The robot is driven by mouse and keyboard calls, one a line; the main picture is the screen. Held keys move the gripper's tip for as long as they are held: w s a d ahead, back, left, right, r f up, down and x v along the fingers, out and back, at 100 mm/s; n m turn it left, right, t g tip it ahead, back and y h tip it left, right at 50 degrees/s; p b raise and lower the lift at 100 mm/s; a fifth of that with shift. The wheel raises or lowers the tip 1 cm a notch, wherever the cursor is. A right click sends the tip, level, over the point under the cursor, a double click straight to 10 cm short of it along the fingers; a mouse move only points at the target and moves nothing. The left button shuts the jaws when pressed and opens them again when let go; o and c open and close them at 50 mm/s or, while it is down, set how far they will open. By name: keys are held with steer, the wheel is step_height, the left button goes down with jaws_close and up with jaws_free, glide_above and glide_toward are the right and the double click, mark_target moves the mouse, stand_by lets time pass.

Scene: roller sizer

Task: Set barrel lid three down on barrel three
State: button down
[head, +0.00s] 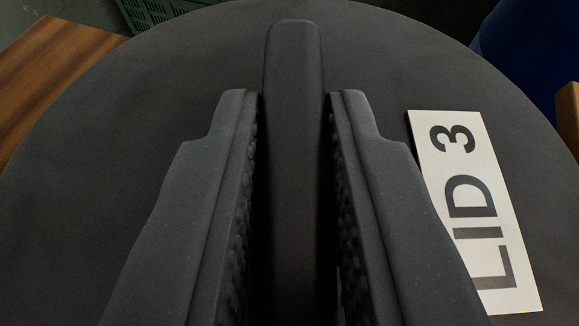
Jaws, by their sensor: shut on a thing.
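Barrel lid three (130,160) is a large round dark grey disc that fills most of the head view. A white label (470,205) reading "LID 3" lies on its right side. A raised dark bar handle (293,60) runs up the middle of the lid. My gripper (293,110) is shut on this handle, with one ridged finger on each side of it. Barrel three cannot be made out; what lies under the lid is hidden.
A brown wooden surface (50,75) shows at the upper left. A green slatted crate (155,12) is at the top. A dark blue rounded object (530,45) is at the upper right, with a wooden edge (569,115) at the far right.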

steer(key=shift+f, duration=0.3)
steer(key=shift+f, duration=0.25)
steer(key=c, duration=1.4)
jaws_free()
steer(key=shift+o, duration=0.2)
steer(key=shift+r, duration=0.6)
steer(key=shift+s+r, duration=0.2)
steer(key=shift+s, duration=0.1)
steer(key=v, duration=1.1)
steer(key=shift+s, duration=0.15)
